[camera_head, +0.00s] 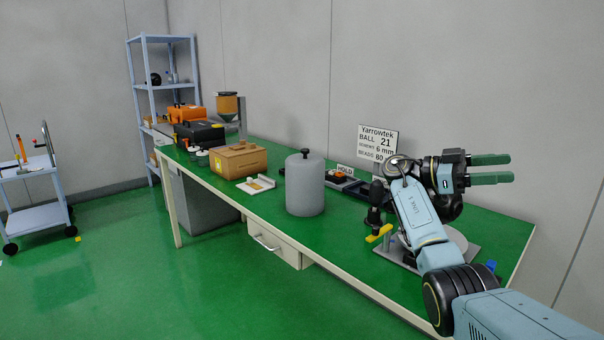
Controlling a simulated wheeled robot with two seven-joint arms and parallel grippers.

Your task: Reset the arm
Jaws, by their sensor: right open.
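My right arm comes in from the lower right, bent up over the right end of the green bench (350,259). Its right gripper (508,168) points to the right, with two green fingers apart one above the other. Nothing shows between the fingers. The gripper is raised above the bench, clear of its surface. My left gripper is not in view.
A grey lidded canister (305,187) stands mid-bench. Behind my arm are a sign (377,142), a dark tray (350,184) and a metal plate (398,254) with a yellow handle (379,233). A cardboard box (239,160) and cases stand left. A trolley (40,218) stands far left.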

